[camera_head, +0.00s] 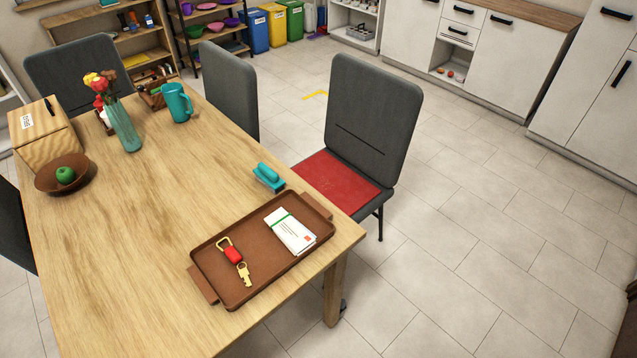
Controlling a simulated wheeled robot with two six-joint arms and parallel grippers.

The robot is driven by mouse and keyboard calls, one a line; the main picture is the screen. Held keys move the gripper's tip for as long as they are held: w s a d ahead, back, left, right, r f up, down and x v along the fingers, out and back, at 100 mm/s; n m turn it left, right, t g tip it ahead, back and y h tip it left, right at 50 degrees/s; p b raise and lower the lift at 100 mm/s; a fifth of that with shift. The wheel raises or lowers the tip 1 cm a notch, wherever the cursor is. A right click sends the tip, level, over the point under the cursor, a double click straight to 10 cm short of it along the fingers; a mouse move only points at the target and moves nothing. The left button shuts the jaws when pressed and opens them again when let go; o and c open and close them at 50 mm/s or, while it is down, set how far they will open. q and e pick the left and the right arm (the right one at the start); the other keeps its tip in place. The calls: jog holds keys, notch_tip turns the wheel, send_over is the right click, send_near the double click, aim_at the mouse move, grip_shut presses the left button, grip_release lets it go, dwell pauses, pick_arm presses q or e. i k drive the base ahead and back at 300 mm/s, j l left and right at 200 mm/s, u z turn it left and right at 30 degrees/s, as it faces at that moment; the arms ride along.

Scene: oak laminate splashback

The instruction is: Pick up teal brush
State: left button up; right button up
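A teal brush (268,176) lies on the wooden table (130,230), near the edge facing the chair with the red seat. It sits just beyond the brown tray, apart from it. Its top looks like a raised handle over a flat base. Neither of my grippers shows in the head view, so I cannot see their state.
A brown tray (212,257) holds a key with a red fob (235,255) and white envelopes (290,232). A teal pitcher (177,102), flower vase (122,125), wooden bowl (48,183) and box (42,135) stand farther back. A grey chair (372,120) stands by the table.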

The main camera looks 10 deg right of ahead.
aim_at(268, 177)
jog(key=i+l+u, duration=0.1)
jog(key=l, duration=0.2)
jog(key=i+l+u, duration=0.1)
jog(key=l, duration=0.2)
jog(key=i+l, duration=0.15)
jog(key=l, duration=0.2)
jog(key=i+l+u, duration=0.15)
jog(key=l, duration=0.15)
